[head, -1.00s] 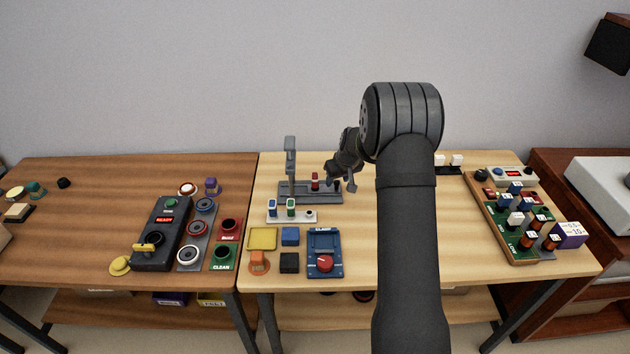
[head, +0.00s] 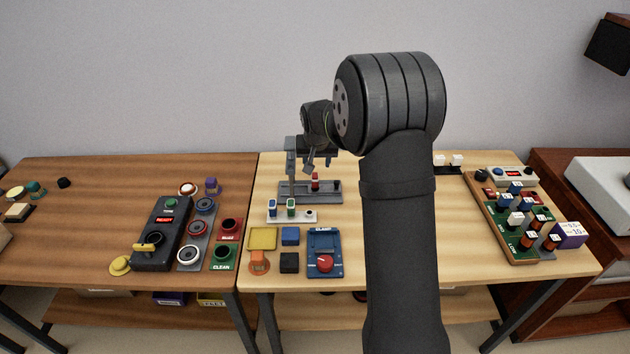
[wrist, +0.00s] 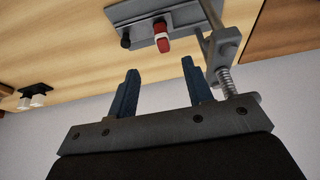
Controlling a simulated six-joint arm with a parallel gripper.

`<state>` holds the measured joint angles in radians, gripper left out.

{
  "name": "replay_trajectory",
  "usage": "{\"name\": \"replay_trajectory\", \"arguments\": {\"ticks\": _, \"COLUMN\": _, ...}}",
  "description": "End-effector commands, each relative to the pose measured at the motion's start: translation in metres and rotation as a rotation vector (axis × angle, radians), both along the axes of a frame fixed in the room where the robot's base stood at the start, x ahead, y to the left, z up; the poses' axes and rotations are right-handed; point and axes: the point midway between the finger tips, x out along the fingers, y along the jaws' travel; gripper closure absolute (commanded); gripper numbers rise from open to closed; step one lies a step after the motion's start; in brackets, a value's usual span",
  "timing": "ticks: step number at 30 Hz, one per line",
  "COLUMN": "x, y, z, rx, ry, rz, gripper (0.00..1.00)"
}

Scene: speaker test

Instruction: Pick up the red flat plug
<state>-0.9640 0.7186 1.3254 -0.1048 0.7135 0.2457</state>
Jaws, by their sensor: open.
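The red flat plug (head: 315,180), with a white band, stands on a grey fixture (head: 325,197) that has an upright grey post at its left. The plug also shows in the wrist view (wrist: 161,36), just beyond the fingertips and between their lines. My gripper (head: 321,163) is above the plug and beside the post. In the wrist view my gripper (wrist: 160,66) has its two blue fingers apart with nothing between them. The post with its spring rod (wrist: 226,80) is close to the right finger there.
A small black peg (wrist: 125,42) is beside the plug on the fixture. In front is a white rack (head: 300,216) with blue and green plugs. A blue panel with a red knob (head: 325,264) lies nearer. A green board (head: 516,235) is at the right. Bare table lies right of the fixture.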

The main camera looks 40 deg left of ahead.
Motion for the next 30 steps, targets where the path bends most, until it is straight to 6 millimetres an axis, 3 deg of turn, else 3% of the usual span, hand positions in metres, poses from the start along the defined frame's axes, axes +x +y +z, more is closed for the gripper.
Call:
{"name": "replay_trajectory", "arguments": {"ticks": 3, "x": 0.007, "y": 0.007, "z": -0.025, "rx": -0.002, "ry": 0.002, "rz": 0.000, "gripper": 0.54}}
{"name": "replay_trajectory", "arguments": {"ticks": 9, "x": 0.015, "y": 0.015, "z": -0.052, "rx": -0.001, "ry": 0.001, "rz": 0.000, "gripper": 0.54}}
{"name": "replay_trajectory", "arguments": {"ticks": 17, "x": 0.020, "y": 0.021, "z": -0.066, "rx": 0.000, "ry": 0.000, "rz": 0.001, "gripper": 0.54}}
{"name": "replay_trajectory", "arguments": {"ticks": 25, "x": 0.030, "y": 0.036, "z": -0.096, "rx": -0.001, "ry": 0.001, "rz": 0.000, "gripper": 0.54}}
{"name": "replay_trajectory", "arguments": {"ticks": 30, "x": 0.033, "y": 0.038, "z": -0.105, "rx": 0.000, "ry": 0.000, "rz": 0.001, "gripper": 0.54}}
